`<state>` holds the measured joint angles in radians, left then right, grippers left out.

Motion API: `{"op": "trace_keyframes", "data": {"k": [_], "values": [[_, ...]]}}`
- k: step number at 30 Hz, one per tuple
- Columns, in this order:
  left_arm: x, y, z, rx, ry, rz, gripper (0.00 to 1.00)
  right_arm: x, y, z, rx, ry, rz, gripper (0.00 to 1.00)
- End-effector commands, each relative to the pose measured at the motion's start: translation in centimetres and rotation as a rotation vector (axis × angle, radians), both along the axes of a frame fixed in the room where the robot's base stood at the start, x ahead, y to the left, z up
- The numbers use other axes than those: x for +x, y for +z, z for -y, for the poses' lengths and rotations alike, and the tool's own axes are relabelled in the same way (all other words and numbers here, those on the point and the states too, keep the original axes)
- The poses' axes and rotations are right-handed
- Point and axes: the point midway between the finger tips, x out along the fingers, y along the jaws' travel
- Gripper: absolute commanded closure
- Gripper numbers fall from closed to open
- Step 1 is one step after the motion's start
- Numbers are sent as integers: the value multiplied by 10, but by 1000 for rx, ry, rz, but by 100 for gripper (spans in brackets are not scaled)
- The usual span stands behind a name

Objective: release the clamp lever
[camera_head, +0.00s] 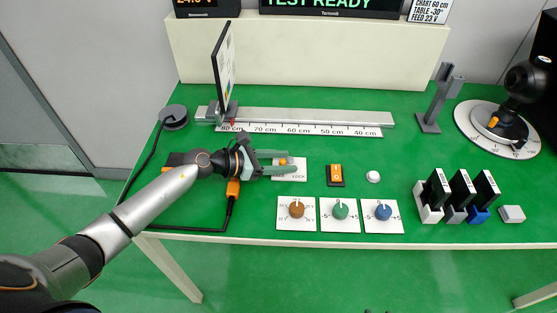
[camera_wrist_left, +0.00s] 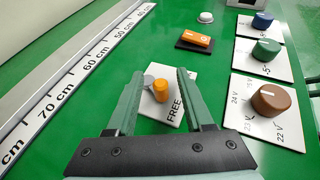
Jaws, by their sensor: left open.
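The clamp lever (camera_head: 283,161) is a small orange-tipped piece on a white plate marked LOCK, left of centre on the green table. In the left wrist view the orange lever (camera_wrist_left: 160,91) stands beside a grey round part, on a plate (camera_wrist_left: 181,84) with the word FREE. My left gripper (camera_head: 290,163) is open, its two green-grey fingers reaching over the plate. In the left wrist view the fingers (camera_wrist_left: 158,78) lie on either side of the lever, with visible gaps. Whether they touch it cannot be told. My right gripper is not in view.
A metal rail (camera_head: 300,115) with a centimetre scale and an upright panel (camera_head: 224,65) runs behind. An orange rocker switch (camera_head: 336,174), a white button (camera_head: 373,177) and three knobs (camera_head: 340,209) sit to the right. Several slotted blocks (camera_head: 455,208) stand further right. A black cable lies at the left.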

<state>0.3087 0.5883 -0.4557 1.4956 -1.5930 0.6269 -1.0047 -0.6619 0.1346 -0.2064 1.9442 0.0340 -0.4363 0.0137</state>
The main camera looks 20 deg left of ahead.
Motion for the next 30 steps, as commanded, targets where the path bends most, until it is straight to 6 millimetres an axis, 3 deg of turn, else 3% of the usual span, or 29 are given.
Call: {"op": "trace_keyframes", "data": {"k": [5,18,30], "values": [[-8,5,-11,2,1,1,48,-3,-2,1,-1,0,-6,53],[-63,37,-71,5,-1,-2,48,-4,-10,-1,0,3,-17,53],[-77,48,-87,1,0,-1,48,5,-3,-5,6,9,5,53]]}}
